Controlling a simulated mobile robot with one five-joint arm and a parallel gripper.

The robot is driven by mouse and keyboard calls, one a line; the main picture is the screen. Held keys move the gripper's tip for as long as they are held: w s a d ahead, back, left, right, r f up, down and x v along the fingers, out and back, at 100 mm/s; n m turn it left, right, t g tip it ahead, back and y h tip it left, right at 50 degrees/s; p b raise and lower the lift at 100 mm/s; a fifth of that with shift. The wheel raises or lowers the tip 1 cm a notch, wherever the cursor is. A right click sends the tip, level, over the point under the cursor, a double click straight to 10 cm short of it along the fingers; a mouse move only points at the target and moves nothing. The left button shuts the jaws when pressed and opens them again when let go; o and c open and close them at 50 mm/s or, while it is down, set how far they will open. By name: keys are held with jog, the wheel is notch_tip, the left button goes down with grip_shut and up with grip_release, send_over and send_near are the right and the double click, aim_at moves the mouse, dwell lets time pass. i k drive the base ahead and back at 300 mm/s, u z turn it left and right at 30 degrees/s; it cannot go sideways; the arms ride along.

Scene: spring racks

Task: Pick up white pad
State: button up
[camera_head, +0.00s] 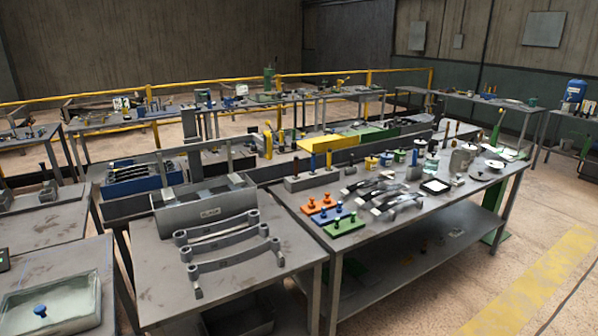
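A small white pad (435,186) with a dark border lies flat on the right-hand grey metal table (405,240), near the middle of its top. It is to the right of several dark curved leaf springs (385,197). Flat white pieces (505,153) also lie near the far right end of that table; they are too small to tell what they are. My gripper is not in view.
Orange, blue and green knobbed blocks (343,226) sit at the near left of the right table. Several jars and canisters (462,158) stand behind the pad. A left table (220,285) holds grey leaf springs (235,264). Open floor (500,260) lies at the right.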

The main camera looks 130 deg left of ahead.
aim_at(457, 182)
jog(key=u, duration=1.45)
jog(key=k, duration=0.2)
jog(key=u, duration=2.95)
jog(key=k, duration=0.9)
jog(key=z, duration=0.2)
jog(key=i, duration=0.85)
jog(key=u, duration=0.25)
jog(key=k, duration=0.7)
jog(key=z, duration=0.2)
jog(key=i, duration=0.75)
